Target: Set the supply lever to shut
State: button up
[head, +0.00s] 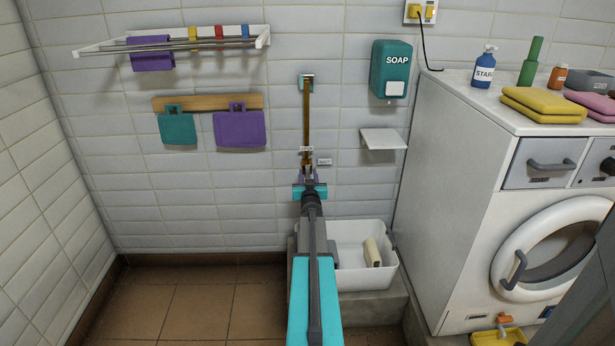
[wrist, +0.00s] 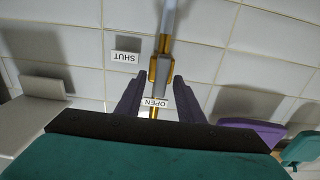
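The supply lever (wrist: 153,72) is a small grey piece on a brass fitting in the wrist view, roughly in line with the pipe. A brass pipe (head: 306,115) runs down the wall to it in the head view. The wrist view is upside down. The OPEN label (wrist: 155,103) lies over the pipe close to the lever. The SHUT label (wrist: 125,57) is on the wall to one side, and in the head view (head: 324,161) it is right of the pipe. My gripper (wrist: 157,87) is open, one dark finger on each side of the lever, with gaps visible. My arm hides the lower fitting in the head view.
A white basin (head: 350,280) with a pale block (head: 373,252) stands below right. A small white shelf (head: 383,139) and a soap dispenser (head: 390,69) are right of the pipe. A washing machine (head: 500,200) stands at right.

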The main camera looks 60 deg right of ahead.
grip_shut()
